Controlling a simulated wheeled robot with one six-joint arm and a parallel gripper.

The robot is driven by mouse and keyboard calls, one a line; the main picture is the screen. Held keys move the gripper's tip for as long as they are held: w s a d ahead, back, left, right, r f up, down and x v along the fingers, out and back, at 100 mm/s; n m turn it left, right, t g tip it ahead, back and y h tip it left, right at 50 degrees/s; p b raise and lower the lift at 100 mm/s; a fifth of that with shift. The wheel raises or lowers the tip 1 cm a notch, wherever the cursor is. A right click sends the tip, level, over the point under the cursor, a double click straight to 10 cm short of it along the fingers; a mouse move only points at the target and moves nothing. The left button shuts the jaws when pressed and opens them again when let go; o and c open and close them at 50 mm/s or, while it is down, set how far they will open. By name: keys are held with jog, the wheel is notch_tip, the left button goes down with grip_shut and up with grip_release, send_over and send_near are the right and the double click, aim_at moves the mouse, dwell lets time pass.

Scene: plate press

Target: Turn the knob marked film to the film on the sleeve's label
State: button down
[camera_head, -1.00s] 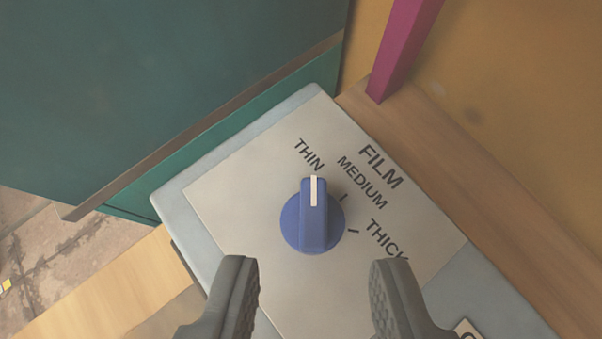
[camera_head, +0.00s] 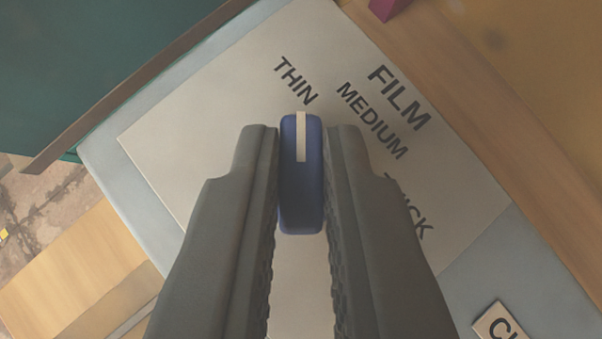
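The blue film knob (camera_head: 301,205) stands on the pale panel (camera_head: 190,140) in the middle of the view. Its white pointer line points up in the picture, toward the word THIN (camera_head: 295,80). MEDIUM (camera_head: 372,120) is printed to the right, under the heading FILM (camera_head: 399,97). THICK (camera_head: 412,215) is partly hidden by the right finger. My gripper (camera_head: 301,175) has its two fingers on either side of the knob's grip bar, close against it or touching. The knob's round base and tick marks are hidden. The sleeve and its label are not in view.
A small tag (camera_head: 502,325) with cut-off lettering lies on the panel housing at the lower right. A dark green wall or cabinet (camera_head: 90,70) stands at the upper left. A wooden ledge (camera_head: 450,120) runs along the right, with a magenta post (camera_head: 385,8) at the top.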

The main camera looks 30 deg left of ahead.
jog(key=shift+a+m+h, duration=0.1)
jog(key=shift+m+h, duration=0.2)
jog(key=shift+m, duration=0.1)
jog(key=m+h, duration=0.2)
jog(key=m, duration=0.1)
jog(key=m+t+h, duration=0.1)
jog(key=shift+s+a+m+h, duration=0.1)
jog(key=shift+a+m+h, duration=0.15)
jog(key=shift+m+h, duration=0.05)
jog(key=shift+a+m+g+h, duration=0.1)
jog(key=shift+m+g+h, duration=0.2)
jog(key=shift+m+h, duration=1.5)
jog(key=shift+m, duration=0.5)
jog(key=c, duration=1.5)
grip_release()
jog(key=shift+o, duration=0.2)
jog(key=v, duration=1.7)
jog(key=shift+r, duration=0.2)
